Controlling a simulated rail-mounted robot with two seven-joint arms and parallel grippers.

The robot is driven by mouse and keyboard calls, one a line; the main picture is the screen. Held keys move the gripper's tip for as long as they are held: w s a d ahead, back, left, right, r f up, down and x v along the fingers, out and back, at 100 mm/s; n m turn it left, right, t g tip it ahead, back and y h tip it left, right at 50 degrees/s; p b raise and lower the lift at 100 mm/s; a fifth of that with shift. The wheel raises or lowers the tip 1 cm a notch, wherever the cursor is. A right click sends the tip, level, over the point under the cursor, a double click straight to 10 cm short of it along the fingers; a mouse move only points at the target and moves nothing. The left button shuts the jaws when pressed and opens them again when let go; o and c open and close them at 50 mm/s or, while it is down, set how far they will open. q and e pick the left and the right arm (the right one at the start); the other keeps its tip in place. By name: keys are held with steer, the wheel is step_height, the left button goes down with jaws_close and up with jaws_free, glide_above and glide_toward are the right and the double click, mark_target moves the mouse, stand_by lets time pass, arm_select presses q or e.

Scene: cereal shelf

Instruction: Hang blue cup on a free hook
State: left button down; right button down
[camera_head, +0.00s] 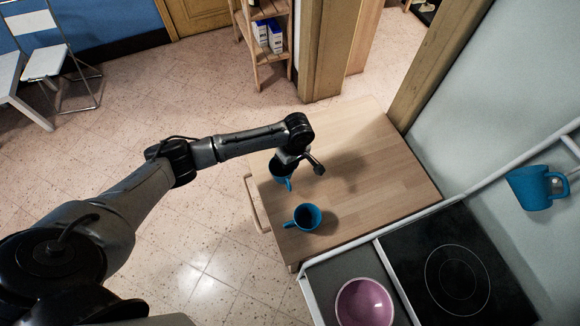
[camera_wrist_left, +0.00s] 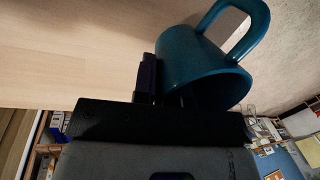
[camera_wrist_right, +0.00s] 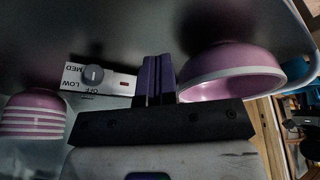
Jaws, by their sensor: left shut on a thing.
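One blue cup (camera_head: 281,183) is at my left gripper (camera_head: 300,162) over the wooden counter, partly hidden by the gripper in the head view. In the left wrist view this cup (camera_wrist_left: 200,68) lies at the fingers, one finger (camera_wrist_left: 147,78) against its outside; the other is hidden, and the handle points up and right. My left gripper is shut on this cup. A second blue cup (camera_head: 306,216) stands upright on the counter, handle to the left. A third blue cup (camera_head: 530,187) hangs from the white rail (camera_head: 480,188) at right. My right gripper (camera_wrist_right: 157,80) is shut and empty.
The wooden counter (camera_head: 390,180) is mostly clear. A pink bowl (camera_head: 363,303) sits left of the black cooktop (camera_head: 460,270). The right wrist view shows a pink bowl (camera_wrist_right: 235,78), a striped bowl (camera_wrist_right: 33,115) and a knob panel (camera_wrist_right: 95,78). A shelf (camera_head: 265,40) stands at the back.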

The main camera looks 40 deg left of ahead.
arm_select(q)
step_height(320, 180, down, 2)
steer(key=shift+f, duration=0.1)
arm_select(e)
steer(key=shift+f, duration=0.2)
arm_select(q)
steer(key=shift+f, duration=0.15)
arm_select(e)
steer(key=shift+r, duration=0.1)
arm_select(q)
steer(key=c, duration=1.2)
jaws_free()
steer(key=shift+o, duration=0.2)
step_height(320, 180, up, 12)
steer(key=w+p, duration=0.1)
steer(key=w, duration=0.1)
steer(key=shift+d, duration=0.15)
arm_select(e)
steer(key=shift+r, duration=0.55)
arm_select(q)
steer(key=shift+w, duration=0.1)
